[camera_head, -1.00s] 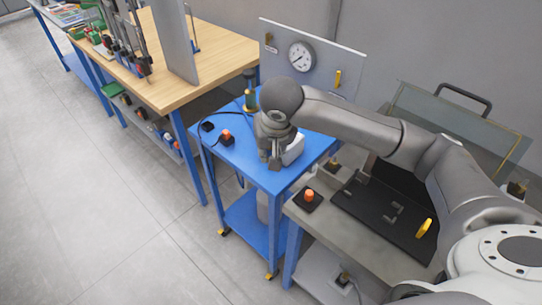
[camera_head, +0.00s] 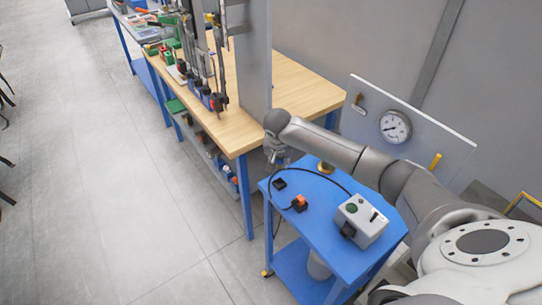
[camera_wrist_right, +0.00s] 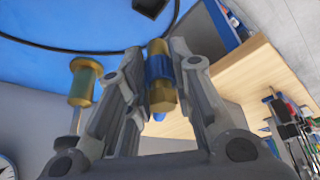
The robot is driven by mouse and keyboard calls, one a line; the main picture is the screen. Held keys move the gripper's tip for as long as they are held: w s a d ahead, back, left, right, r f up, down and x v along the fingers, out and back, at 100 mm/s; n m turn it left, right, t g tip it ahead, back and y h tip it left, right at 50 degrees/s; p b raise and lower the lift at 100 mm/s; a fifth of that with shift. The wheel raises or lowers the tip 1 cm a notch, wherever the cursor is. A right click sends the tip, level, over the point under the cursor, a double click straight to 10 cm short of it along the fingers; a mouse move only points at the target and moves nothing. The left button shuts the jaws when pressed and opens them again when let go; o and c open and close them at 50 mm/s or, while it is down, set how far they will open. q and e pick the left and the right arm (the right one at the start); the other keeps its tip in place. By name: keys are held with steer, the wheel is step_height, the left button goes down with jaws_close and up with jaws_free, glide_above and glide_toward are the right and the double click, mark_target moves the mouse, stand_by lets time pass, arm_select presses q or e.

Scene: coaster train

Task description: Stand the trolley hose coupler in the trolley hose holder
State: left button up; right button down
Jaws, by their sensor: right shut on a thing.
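My right gripper (camera_head: 277,156) is above the far left corner of the blue trolley top (camera_head: 325,225), small and partly hidden by its own wrist. In the right wrist view its fingers (camera_wrist_right: 162,85) are shut on the hose coupler (camera_wrist_right: 160,72), a brass cylinder with a blue band. A small dark square block (camera_head: 279,184) lies on the trolley near the gripper. I cannot tell for sure which of these is the hose holder. My left gripper is out of view.
A black hose (camera_head: 340,183) arcs over the trolley. A grey box (camera_head: 361,221) and an orange knob on a black base (camera_head: 300,202) stand there. A wooden workbench (camera_head: 235,128) is close behind the gripper. A gauge panel (camera_head: 415,125) is at the right.

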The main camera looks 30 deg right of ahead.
steer(key=shift+s+r, duration=0.2)
steer(key=shift+s, duration=0.1)
steer(key=shift+w+p, duration=0.1)
steer(key=shift+p, duration=0.35)
steer(key=shift+f, duration=0.3)
steer(key=shift+f+b, duration=0.55)
steer(key=shift+f, duration=0.2)
steer(key=shift+f+b, duration=0.85)
steer(key=shift+f, duration=1.05)
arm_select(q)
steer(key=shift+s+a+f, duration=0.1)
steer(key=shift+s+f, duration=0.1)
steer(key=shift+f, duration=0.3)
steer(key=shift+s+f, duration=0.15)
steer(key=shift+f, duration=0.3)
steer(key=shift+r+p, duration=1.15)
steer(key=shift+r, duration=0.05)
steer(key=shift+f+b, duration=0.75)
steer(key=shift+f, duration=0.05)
arm_select(e)
steer(key=shift+f, duration=1.6)
